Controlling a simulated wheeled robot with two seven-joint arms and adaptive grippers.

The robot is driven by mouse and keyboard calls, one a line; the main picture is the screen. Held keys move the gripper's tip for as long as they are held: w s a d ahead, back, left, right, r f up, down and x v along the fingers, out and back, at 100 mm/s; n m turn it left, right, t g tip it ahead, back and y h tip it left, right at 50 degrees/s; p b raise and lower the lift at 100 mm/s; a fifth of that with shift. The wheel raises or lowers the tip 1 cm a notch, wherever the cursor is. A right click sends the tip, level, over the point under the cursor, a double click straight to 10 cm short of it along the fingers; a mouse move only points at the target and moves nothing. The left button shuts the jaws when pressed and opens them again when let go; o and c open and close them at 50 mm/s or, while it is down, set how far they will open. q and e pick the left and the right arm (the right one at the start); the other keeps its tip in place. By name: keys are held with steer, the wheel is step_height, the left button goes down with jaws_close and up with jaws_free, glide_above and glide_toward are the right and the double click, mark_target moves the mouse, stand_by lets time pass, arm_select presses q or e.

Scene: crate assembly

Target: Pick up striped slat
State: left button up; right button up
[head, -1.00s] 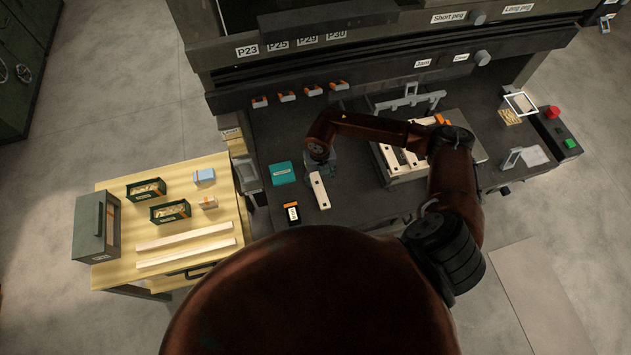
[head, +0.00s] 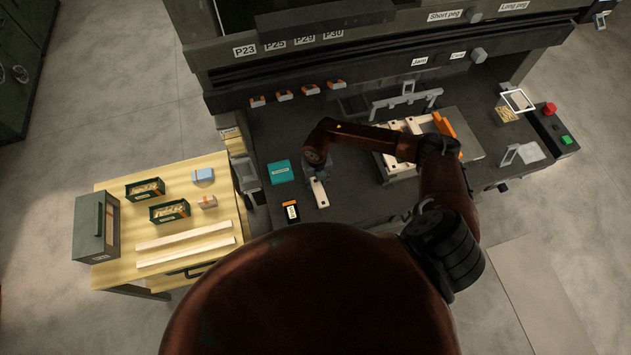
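A short pale slat (head: 320,194) with dark marks lies on the dark workbench, left of the crate frame; I cannot make out stripes on it. My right gripper (head: 318,176) is at the slat's far end, pointing down. My wrist covers that end and the fingers, so I cannot tell whether they are apart or touching the slat. More pale slats (head: 398,160) sit in the crate frame at the bench's middle, partly behind my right arm. Two long plain slats (head: 186,236) lie on the yellow side table. My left gripper is not in view.
A teal box (head: 280,172) and a small black-and-orange device (head: 291,211) lie left of the slat. A grey bracket (head: 407,98) stands behind the crate frame. Small bins (head: 169,211) are on the side table. The bench front right of the slat is clear.

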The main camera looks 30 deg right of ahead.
steer(key=c, duration=0.7)
steer(key=shift+c, duration=0.2)
